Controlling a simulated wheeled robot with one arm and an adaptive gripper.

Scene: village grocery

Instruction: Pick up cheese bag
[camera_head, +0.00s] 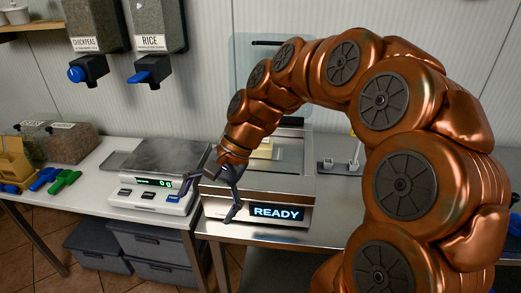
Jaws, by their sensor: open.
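A pale yellow block, which looks like the cheese bag (264,149), lies on the top of a steel machine whose front display reads READY (277,213). My arm partly hides the block, so I cannot make out its bag edges. My gripper (212,196) is open and empty, with its dark fingers spread. In the picture it is to the left of and below the block, in front of the machine's front left corner. The fingers appear apart from the block.
A scale (150,203) with a green display stands left of the machine. Chickpea and rice dispensers (160,30) hang above. Green scoop (64,181) and blue scoop (43,178) lie at left. A small grey stand (325,165) is right of the machine. Grey bins (160,248) sit below.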

